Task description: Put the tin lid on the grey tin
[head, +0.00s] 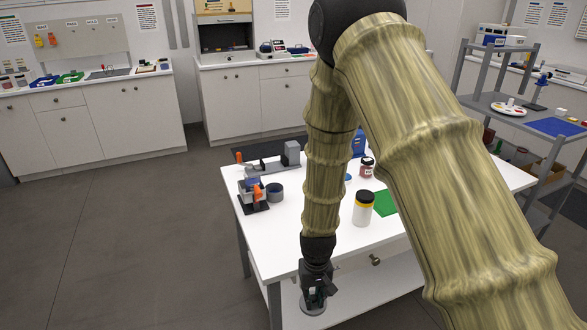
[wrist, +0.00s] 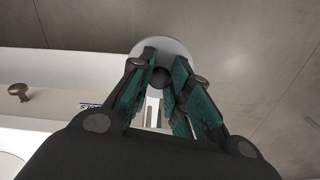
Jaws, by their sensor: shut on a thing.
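The tin lid (head: 313,308) is a pale grey disc with a dark round knob. My gripper (head: 316,294) is shut on that knob, and the lid hangs below the fingers. In the wrist view, the lid (wrist: 176,46) shows beyond the green-padded fingers (wrist: 161,85), with the knob between them. The lid is off the table, in front of its near edge. The grey tin (head: 276,193) is a short, dark grey cylinder standing on the left part of the table, behind and left of my gripper and well apart from the lid.
On the white table (head: 290,230), an orange-and-black device (head: 255,196) stands just left of the tin. A white jar with a dark lid (head: 363,209), a red jar (head: 366,168) and a green mat (head: 385,204) are to the right. My arm hides part of the table.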

